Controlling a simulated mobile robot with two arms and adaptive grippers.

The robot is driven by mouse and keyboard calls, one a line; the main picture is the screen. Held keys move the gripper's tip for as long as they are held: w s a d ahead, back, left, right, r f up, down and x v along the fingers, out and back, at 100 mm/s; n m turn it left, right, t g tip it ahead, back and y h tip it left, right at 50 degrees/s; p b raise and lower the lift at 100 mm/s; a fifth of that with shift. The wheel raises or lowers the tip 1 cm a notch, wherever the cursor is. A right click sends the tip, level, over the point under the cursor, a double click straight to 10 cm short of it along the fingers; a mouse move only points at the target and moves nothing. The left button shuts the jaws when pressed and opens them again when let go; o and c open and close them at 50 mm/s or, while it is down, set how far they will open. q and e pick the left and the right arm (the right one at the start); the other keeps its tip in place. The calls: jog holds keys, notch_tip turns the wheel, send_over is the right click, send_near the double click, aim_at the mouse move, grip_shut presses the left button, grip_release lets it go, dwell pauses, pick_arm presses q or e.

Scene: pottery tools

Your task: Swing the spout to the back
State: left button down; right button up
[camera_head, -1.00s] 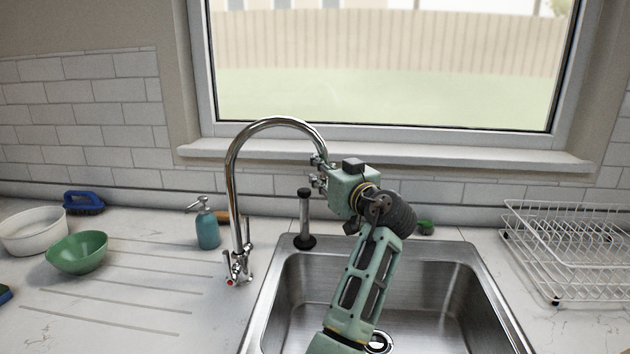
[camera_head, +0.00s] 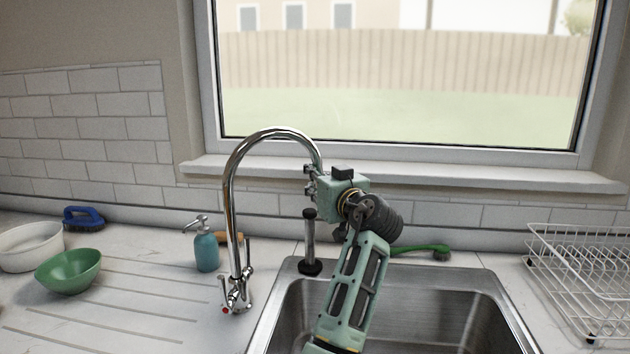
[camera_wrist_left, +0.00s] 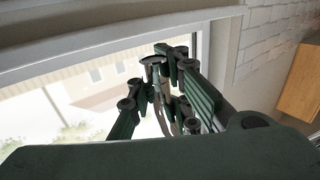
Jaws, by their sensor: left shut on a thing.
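The chrome tap (camera_head: 230,210) stands at the left back corner of the sink. Its tall arched spout (camera_head: 272,132) reaches to the right, toward the window wall. My left gripper (camera_head: 311,183) is at the spout's outlet end, below the sill, and is shut on it. The arm reaches up over the sink from the bottom. In the left wrist view the dark fingers (camera_wrist_left: 160,90) close around a thin shiny piece, partly hidden by the fingers. My right gripper is not in view.
A black-based plunger-like tool (camera_head: 310,243) stands behind the sink (camera_head: 425,285), just below my gripper. A teal soap bottle (camera_head: 206,250) stands left of the tap. A green brush (camera_head: 425,250) lies behind the sink. A wire dish rack (camera_head: 585,270) is at right.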

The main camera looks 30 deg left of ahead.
pick_arm(q)
jog(key=c, duration=1.6)
grip_release()
jog(key=shift+c, duration=0.2)
jog(key=v, duration=0.7)
jog(key=shift+d, duration=0.25)
jog(key=shift+s, duration=0.15)
jog(key=shift+c, duration=0.5)
